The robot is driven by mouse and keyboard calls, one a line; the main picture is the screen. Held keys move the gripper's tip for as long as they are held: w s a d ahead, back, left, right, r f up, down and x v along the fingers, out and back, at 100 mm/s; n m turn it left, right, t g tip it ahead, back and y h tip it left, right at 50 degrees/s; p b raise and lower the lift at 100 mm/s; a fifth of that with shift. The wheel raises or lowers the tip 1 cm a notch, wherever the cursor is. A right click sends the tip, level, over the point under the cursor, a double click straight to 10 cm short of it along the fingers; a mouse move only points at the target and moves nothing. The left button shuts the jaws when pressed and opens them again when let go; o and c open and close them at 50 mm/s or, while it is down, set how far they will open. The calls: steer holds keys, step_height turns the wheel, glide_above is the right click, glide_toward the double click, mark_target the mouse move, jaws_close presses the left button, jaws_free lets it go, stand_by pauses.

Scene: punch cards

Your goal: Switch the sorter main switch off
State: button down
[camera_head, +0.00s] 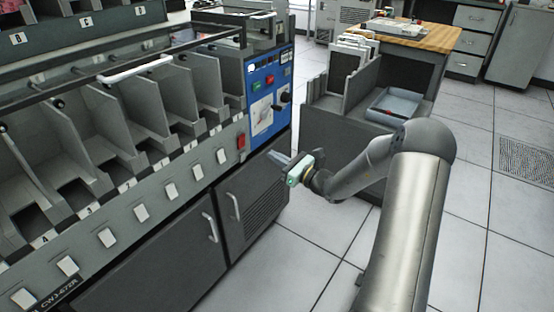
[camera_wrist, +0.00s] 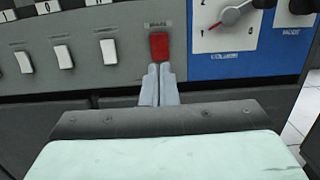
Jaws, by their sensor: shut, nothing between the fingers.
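The sorter's main switch is a red rocker (camera_head: 241,141) at the right end of the grey switch strip, beside the blue panel. In the wrist view the red rocker (camera_wrist: 159,46) stands straight ahead of my fingertips, under a small label that is too blurred to read. My gripper (camera_head: 272,155) is shut and empty, in front of the sorter and pointing at the strip. In the wrist view its closed fingertips (camera_wrist: 160,68) meet the lower edge of the red rocker in the picture; I cannot tell whether they touch it.
White rockers (camera_head: 197,172) run along the strip to the left. The blue panel (camera_head: 268,95) with a dial and knobs is right of the red switch. Grey cabinet doors (camera_head: 254,200) with handles lie below. A desk (camera_head: 340,130) stands to the right; open floor lies between.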

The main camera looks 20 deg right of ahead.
mark_target(243, 138)
steer(key=b+x, duration=0.2)
steer(key=x, duration=0.8)
steer(key=shift+w+a+b, duration=0.1)
steer(key=shift+w+b, duration=0.1)
steer(key=shift+b, duration=0.1)
